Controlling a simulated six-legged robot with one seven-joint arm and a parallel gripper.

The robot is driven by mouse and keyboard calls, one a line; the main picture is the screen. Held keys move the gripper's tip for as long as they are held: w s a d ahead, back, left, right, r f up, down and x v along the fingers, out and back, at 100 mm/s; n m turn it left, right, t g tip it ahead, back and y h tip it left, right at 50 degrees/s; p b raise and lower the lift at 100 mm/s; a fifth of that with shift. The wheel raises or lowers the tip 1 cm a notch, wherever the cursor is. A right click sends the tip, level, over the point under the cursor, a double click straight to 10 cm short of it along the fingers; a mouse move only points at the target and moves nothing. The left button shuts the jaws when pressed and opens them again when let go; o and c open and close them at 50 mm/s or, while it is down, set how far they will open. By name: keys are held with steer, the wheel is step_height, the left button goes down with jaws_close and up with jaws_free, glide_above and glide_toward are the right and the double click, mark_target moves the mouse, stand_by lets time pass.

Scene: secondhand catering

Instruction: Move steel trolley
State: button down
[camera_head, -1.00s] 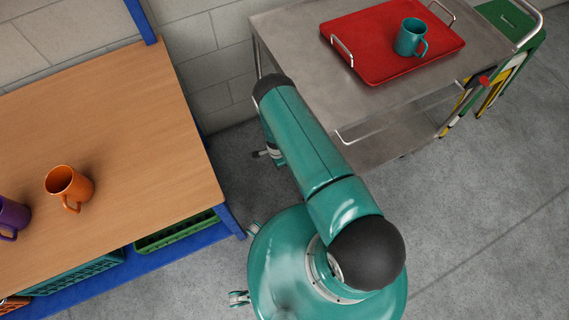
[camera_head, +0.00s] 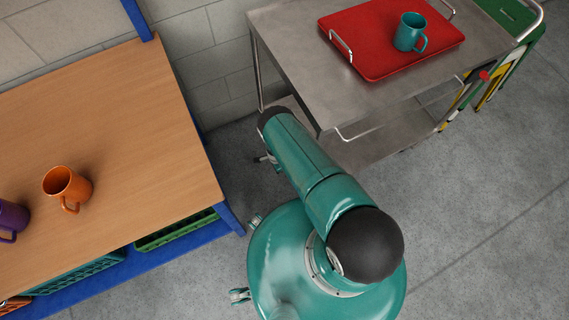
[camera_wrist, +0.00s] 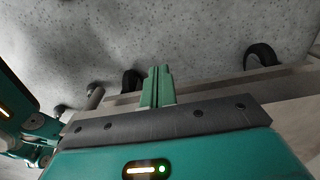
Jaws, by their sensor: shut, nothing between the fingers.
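The gripper is hidden in the head view.
A wooden workbench (camera_head: 120,120) with blue legs stands at left, carrying an orange mug (camera_head: 67,187) and a purple mug (camera_head: 10,220); crates lie beneath. Green and yellow folded items (camera_head: 515,70) stand beyond the trolley. A block wall is behind. Floor at lower right is clear.

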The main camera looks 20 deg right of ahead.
steer(key=d, duration=0.4)
steer(key=shift+w+f, duration=0.2)
steer(key=shift+w, duration=0.2)
